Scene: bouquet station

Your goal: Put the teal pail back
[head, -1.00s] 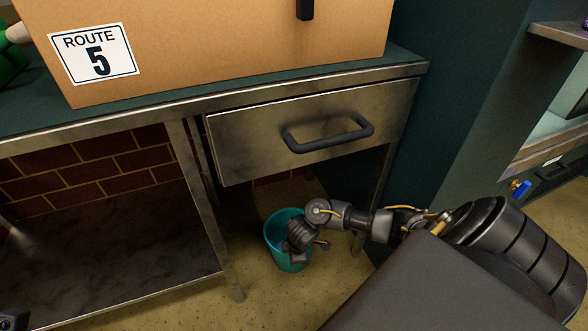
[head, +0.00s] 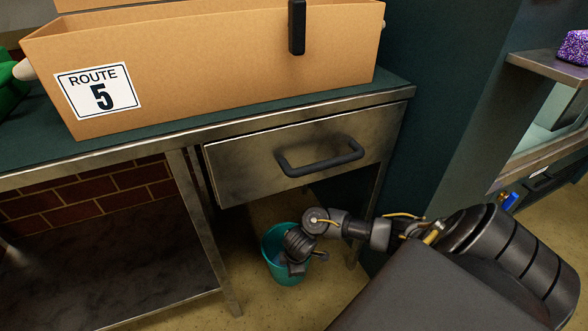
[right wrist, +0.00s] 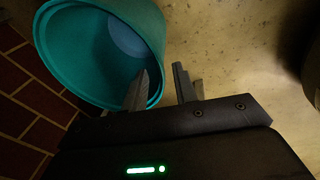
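The teal pail (head: 272,262) stands upright, as far as I can tell on the floor, below the drawer. My right gripper (head: 294,268) reaches down over its right side and hides part of its opening. In the right wrist view the pail (right wrist: 95,12) fills the upper left, its mouth facing the camera. There my right gripper (right wrist: 161,85) has its fingers apart, one over the pail's mouth and the other outside its wall, with the rim between them. A narrow gap shows beside the outer finger. My left gripper is not in view.
A metal drawer (head: 300,155) with a dark handle (head: 320,157) hangs above the pail. A table leg (head: 207,235) stands left of it, beside a low shelf (head: 110,265). A cardboard box marked Route 5 (head: 200,70) sits on the countertop. Open floor (head: 260,310) lies in front.

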